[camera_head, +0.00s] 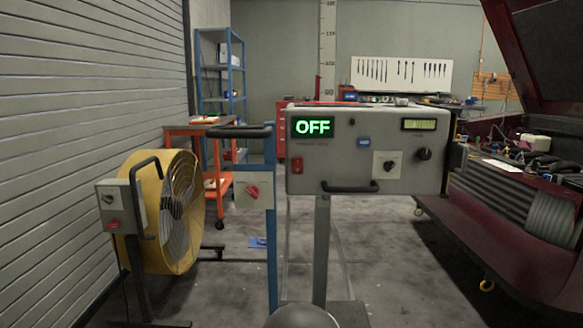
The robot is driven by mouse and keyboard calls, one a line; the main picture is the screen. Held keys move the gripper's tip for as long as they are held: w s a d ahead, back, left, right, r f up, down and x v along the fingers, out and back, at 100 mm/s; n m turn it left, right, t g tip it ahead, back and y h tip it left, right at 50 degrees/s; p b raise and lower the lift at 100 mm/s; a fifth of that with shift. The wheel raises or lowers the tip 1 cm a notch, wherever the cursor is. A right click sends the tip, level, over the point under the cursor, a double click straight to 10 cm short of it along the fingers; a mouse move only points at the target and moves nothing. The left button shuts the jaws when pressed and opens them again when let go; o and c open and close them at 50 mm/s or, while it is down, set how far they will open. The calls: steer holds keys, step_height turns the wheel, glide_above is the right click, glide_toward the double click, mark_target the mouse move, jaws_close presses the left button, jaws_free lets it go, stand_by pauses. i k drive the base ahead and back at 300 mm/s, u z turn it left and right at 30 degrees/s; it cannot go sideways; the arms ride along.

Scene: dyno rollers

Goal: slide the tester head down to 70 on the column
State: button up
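A tall, pale, graduated column (327,45) rises at the upper middle. A figure that looks like 60 shows low on its visible part; the other figures are too small to read surely. A grey box (365,165), which looks like the tester head, stands in front of the column's lower line and hides it. My gripper is not in view.
A yellow fan (183,210) stands at the left. A blue post (271,235) with a small switch box (253,192) stands just left of the grey box. A dark red car (480,225) with raised bonnet is at the right. Floor (385,265) shows between them.

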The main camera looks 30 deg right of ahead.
mark_target(333, 166)
steer(key=z, duration=0.85)
steer(key=k, duration=1.25)
steer(key=z, duration=0.25)
steer(key=i, duration=0.75)
steer(key=z, duration=0.5)
